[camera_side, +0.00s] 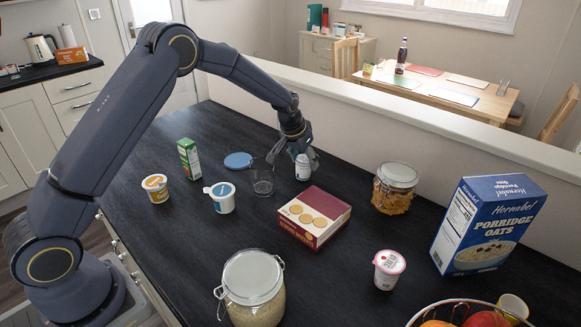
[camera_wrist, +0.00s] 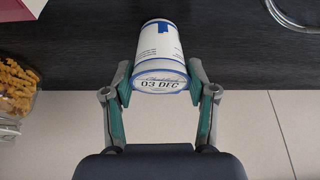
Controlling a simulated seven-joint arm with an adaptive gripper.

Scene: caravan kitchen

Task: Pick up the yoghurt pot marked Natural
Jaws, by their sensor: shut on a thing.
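My gripper (camera_side: 296,150) is at the back of the black worktop, its fingers closed on a small white pot (camera_side: 302,167). In the wrist view the gripper (camera_wrist: 160,88) grips the near end of this white pot (camera_wrist: 160,45), which has blue bands and a date reading "03 DEC". The word Natural cannot be read on it, and I cannot tell whether it touches the worktop.
A clear glass (camera_side: 262,181) and a blue disc (camera_side: 238,160) lie left of the held pot. A red biscuit box (camera_side: 314,215) is in front. A pasta jar (camera_side: 394,188) and oats box (camera_side: 487,222) stand right. A pale ledge (camera_side: 400,115) runs behind.

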